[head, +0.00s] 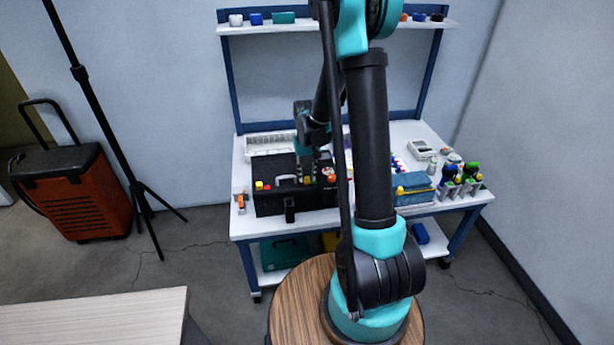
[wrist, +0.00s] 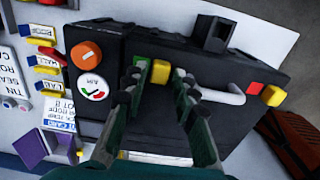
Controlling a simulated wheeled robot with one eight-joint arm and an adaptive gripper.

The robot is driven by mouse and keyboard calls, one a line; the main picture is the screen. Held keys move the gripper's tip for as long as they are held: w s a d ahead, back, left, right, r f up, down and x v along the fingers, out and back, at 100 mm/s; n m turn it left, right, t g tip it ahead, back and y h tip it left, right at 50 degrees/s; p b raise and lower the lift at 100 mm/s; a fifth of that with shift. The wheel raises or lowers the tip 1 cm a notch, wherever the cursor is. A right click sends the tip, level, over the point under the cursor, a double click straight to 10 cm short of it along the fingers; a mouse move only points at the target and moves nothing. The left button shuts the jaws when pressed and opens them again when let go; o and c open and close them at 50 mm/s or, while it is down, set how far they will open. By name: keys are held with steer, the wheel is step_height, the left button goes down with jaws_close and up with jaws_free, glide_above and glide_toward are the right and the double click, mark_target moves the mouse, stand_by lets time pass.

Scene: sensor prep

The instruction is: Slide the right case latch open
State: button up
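The black case (wrist: 112,55) lies on the workbench and fills the middle of the wrist view; it also shows in the head view (head: 265,203). The right case latch (wrist: 179,76) is a small yellow block on its face, with a green patch (wrist: 160,72) beside it. The left latch (wrist: 273,96) is yellow with a red patch beside it. In the head view my arm partly hides the case.
A light handle (wrist: 222,95) stands out near my fingers. An orange knob (wrist: 86,54) and a gauge (wrist: 93,88) are on the case. The workbench (head: 243,229) also holds a blue box (head: 413,182) and bottles at the right.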

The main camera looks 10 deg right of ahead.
steer(key=shift+f, duration=0.4)
jaws_close()
